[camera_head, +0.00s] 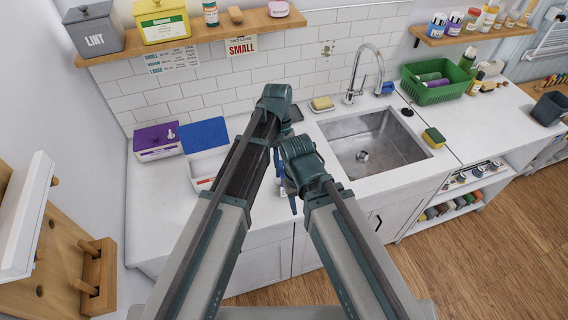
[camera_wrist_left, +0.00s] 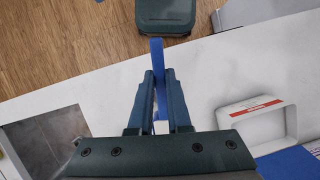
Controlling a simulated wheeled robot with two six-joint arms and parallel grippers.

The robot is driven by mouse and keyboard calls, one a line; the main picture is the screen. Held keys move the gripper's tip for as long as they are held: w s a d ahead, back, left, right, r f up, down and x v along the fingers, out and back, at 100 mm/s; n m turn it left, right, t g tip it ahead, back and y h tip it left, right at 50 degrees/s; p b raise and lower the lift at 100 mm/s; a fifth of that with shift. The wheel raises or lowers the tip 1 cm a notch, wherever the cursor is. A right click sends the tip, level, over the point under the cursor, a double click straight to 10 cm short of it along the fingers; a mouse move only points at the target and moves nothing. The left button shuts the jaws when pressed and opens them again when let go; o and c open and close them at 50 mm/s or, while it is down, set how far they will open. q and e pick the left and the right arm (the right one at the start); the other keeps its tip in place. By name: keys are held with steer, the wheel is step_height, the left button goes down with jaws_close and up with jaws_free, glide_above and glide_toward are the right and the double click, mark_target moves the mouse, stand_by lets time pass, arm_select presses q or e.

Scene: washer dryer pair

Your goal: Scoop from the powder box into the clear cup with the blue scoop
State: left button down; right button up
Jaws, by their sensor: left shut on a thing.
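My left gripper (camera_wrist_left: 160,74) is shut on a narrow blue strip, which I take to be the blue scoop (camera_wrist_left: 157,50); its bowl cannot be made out. In the head view the left gripper (camera_head: 283,185) is mostly hidden behind my arms, near the counter's front edge. The powder box (camera_head: 206,166) is white, with its blue lid (camera_head: 205,134) swung open to the back. In the left wrist view the box (camera_wrist_left: 227,122) is at the lower right, apart from the gripper. I cannot make out the clear cup. My right gripper is not visible.
A purple-lidded box (camera_head: 156,142) stands left of the powder box. The sink (camera_head: 374,145) is to the right, with a yellow sponge (camera_head: 433,138) beside it. A green basket (camera_head: 437,82) stands at the back right. The counter (camera_head: 155,222) at front left is clear.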

arm_select(q)
steer(key=shift+s+d+m, duration=0.3)
steer(key=shift+d+m, duration=0.05)
steer(key=shift+m, duration=0.05)
steer(key=shift+w+f, duration=0.1)
steer(key=shift+f, duration=0.15)
step_height(320, 180, down, 7)
steer(key=s+a+n+t+h+b, duration=0.1)
steer(key=n+t+h+b, duration=0.3)
steer(key=h+b, duration=1.5)
steer(key=shift+a+f+n+t+b, duration=0.2)
steer(key=shift+a+n+t+b, duration=0.65)
steer(key=shift+b, duration=5.65)
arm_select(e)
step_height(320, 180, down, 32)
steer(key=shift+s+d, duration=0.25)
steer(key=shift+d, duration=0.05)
arm_select(q)
steer(key=shift+d+m+t, duration=0.2)
steer(key=shift+m+t, duration=0.05)
steer(key=shift+m, duration=0.2)
steer(key=shift+r, duration=0.15)
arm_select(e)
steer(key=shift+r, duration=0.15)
